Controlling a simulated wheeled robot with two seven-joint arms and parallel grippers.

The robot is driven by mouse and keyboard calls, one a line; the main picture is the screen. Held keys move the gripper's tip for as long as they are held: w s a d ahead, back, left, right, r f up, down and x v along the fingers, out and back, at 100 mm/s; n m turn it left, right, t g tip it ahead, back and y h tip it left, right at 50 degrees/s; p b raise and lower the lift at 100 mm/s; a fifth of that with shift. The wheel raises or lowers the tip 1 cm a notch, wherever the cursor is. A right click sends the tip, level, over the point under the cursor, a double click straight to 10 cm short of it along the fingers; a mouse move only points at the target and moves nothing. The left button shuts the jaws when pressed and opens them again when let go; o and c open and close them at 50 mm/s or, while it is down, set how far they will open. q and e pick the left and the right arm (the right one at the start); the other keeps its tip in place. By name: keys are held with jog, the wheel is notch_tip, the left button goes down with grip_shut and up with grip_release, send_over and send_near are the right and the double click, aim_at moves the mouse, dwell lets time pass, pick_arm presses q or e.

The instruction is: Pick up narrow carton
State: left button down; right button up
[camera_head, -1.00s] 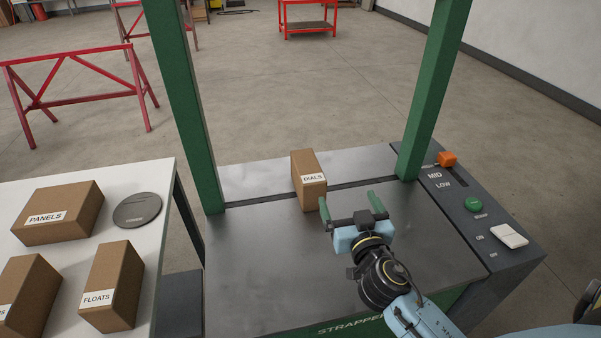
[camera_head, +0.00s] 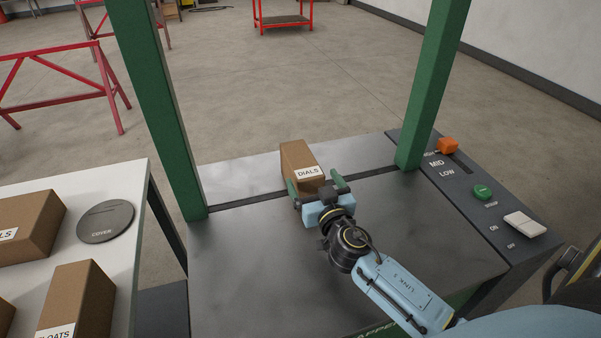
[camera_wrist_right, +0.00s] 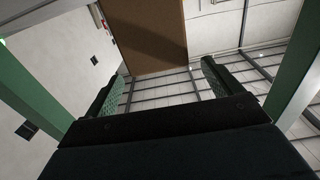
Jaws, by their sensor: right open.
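The narrow brown carton labelled DIALS (camera_head: 297,157) stands on the metal top of the strapping machine, across the dark slot. My right gripper (camera_head: 314,187) is open at its near end, with a green finger toward each side of that end. In the right wrist view the carton (camera_wrist_right: 146,32) fills the top middle, and the open fingers (camera_wrist_right: 165,85) show below it to left and right. I cannot tell whether either finger touches it. The gripper hides the carton's lower near end in the head view. My left gripper is not in view.
Green posts (camera_head: 155,110) (camera_head: 431,90) rise on both sides of the carton. A control panel (camera_head: 462,188) with an orange knob lies right. A white table (camera_head: 118,262) at left holds other cartons and a grey disc (camera_head: 105,221). The machine top (camera_head: 245,265) is otherwise clear.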

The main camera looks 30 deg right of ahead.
aim_at(305, 166)
jog(key=shift+f+p+x, duration=0.2)
jog(key=shift+p+x, duration=0.1)
jog(key=shift+x, duration=3.15)
